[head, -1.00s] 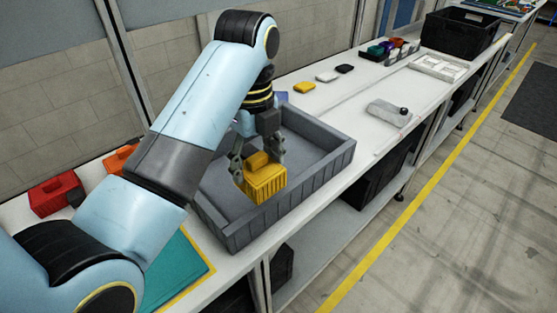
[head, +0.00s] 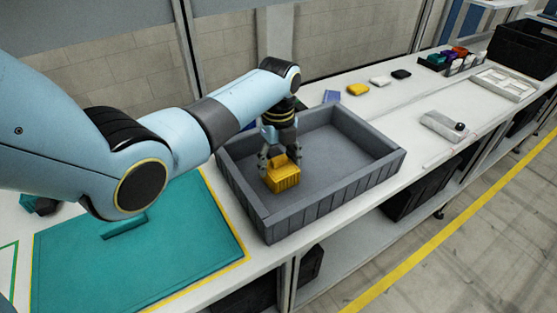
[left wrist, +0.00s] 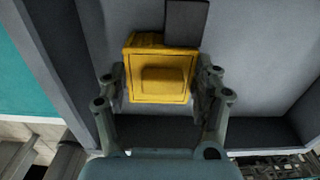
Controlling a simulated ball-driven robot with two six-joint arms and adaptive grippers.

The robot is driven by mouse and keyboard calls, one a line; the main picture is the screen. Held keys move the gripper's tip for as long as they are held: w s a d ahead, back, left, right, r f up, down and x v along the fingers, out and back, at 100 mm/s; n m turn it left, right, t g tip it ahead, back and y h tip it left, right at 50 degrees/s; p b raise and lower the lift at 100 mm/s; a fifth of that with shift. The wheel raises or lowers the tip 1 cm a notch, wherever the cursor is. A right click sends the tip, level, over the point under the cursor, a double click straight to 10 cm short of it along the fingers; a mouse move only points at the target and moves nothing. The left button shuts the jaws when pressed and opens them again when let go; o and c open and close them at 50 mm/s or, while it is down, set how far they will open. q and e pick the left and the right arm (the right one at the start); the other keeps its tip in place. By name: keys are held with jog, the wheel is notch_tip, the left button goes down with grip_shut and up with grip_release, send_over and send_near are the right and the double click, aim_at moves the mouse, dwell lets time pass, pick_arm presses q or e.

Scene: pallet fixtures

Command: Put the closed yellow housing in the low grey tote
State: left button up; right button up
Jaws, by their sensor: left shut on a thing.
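The closed yellow housing (head: 283,178) is a ribbed box with a raised block on top. My left gripper (head: 278,160) is shut on it, one finger at each side. In the head view they are within the walls of the low grey tote (head: 325,200), near its left end. The left wrist view shows the housing (left wrist: 161,78) between the fingers, with the tote's grey floor (left wrist: 255,70) behind it. I cannot tell whether the housing touches the floor. A dark grey flat piece (left wrist: 187,22) overlaps the housing's upper edge. My right gripper is not in view.
A teal mat (head: 150,250) with a yellow border lies left of the tote. Beyond the tote are a yellow piece (head: 358,89), a white piece (head: 380,81), a black piece (head: 401,74) and a grey block (head: 442,126). A black crate (head: 524,50) stands at the far right.

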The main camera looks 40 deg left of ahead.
aim_at(278, 159)
pick_arm(q)
jog(key=shift+f, duration=0.15)
jog(key=o, duration=1.3)
notch_tip(278, 159, up, 12)
